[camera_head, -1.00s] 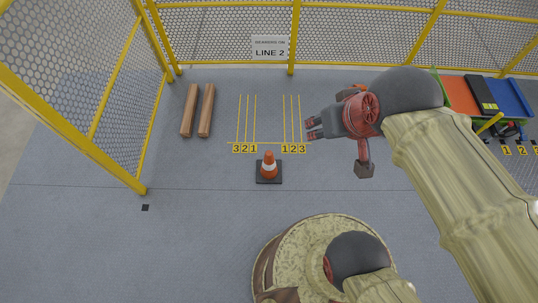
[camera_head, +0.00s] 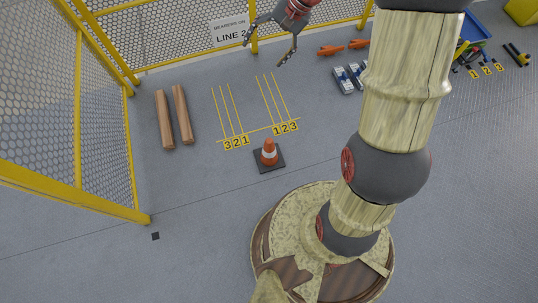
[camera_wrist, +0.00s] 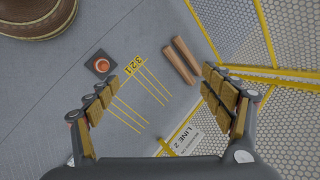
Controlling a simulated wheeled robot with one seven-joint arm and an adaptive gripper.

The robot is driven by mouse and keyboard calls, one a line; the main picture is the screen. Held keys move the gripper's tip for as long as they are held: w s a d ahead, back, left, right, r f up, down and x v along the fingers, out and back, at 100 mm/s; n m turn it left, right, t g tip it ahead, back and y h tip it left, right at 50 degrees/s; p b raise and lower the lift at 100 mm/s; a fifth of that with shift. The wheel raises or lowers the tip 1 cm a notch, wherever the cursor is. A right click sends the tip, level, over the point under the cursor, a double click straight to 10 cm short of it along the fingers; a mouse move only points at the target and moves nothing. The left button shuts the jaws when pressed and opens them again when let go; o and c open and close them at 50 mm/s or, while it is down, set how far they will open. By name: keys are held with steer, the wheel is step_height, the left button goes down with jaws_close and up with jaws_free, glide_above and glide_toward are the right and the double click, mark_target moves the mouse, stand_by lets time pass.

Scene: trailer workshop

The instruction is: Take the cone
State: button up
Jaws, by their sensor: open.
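The cone (camera_head: 269,153) is orange with a white band and a dark square base. It stands upright on the grey floor, just in front of the yellow numbers, close to my base. In the wrist view the cone (camera_wrist: 101,62) shows from above, at the upper left, beyond the left finger. My gripper (camera_head: 272,45) is open and empty, high up near the fence and well apart from the cone. In the wrist view my gripper (camera_wrist: 163,105) has its fingers wide apart, with floor and yellow lines between them.
Two wooden beams (camera_head: 174,117) lie left of the yellow lines. Yellow mesh fencing (camera_head: 150,40) bounds the back and left. Grey-blue items (camera_head: 348,78) and orange pieces (camera_head: 343,48) lie at the back right. The floor around the cone is clear except for my base.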

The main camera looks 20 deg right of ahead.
steer(key=w+d+f+m+y, duration=0.1)
steer(key=w+f, duration=0.2)
steer(key=f, duration=0.4)
steer(key=w+d+f+m+y+b, duration=0.1)
steer(key=w+d+f+m, duration=0.15)
steer(key=f, duration=0.35)
steer(key=w+d+f+m+y, duration=0.1)
steer(key=w+f, duration=0.3)
steer(key=f, duration=0.3)
steer(key=m+t+y+b, duration=0.1)
steer(key=m+t+b, duration=0.3)
steer(key=m+t, duration=0.8)
glide_above(269, 157)
steer(key=d, duration=0.7)
step_height(269, 157, down, 57)
steer(key=m+g, duration=0.3)
steer(key=x, duration=0.2)
steer(key=b+x, duration=0.1)
steer(key=x, duration=0.1)
steer(key=a+x, duration=0.1)
steer(key=x, duration=0.2)
steer(key=shift+s+r+b, duration=0.15)
steer(key=shift+s+b, duration=0.25)
steer(key=c, duration=0.3)
steer(key=shift+s, duration=0.1)
jaws_close()
